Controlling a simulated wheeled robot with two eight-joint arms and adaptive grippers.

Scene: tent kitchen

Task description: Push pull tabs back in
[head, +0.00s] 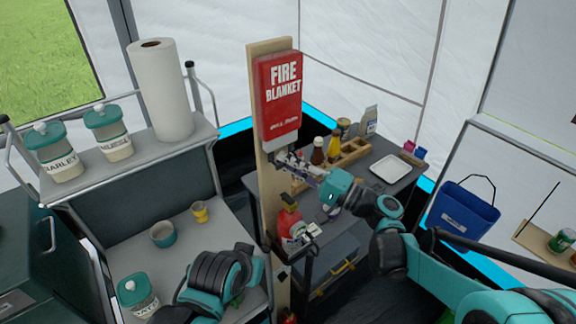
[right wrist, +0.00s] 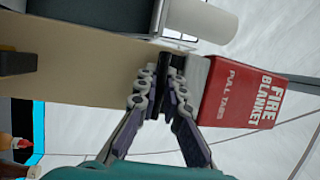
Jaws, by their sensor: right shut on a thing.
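The red fire blanket case (head: 278,95) hangs on an upright wooden board (head: 256,70). It also shows in the right wrist view (right wrist: 232,95), with "PULL TABS" lettering near its pale lower end. My right gripper (head: 285,160) is at the underside of the case, in front of the board. In the right wrist view, its fingertips (right wrist: 162,84) are closed on a dark pull tab (right wrist: 178,62) just below the case. The fingers hide part of the tab, and I cannot tell how far it sticks out. My left gripper is not visible; only part of that arm shows.
A red extinguisher (head: 290,222) is low on the board. On the left, a shelf holds a paper towel roll (head: 162,90) and lidded jars (head: 108,132). Behind my right arm, a table carries bottles and a white tray (head: 391,168). A blue bucket (head: 462,212) is at right.

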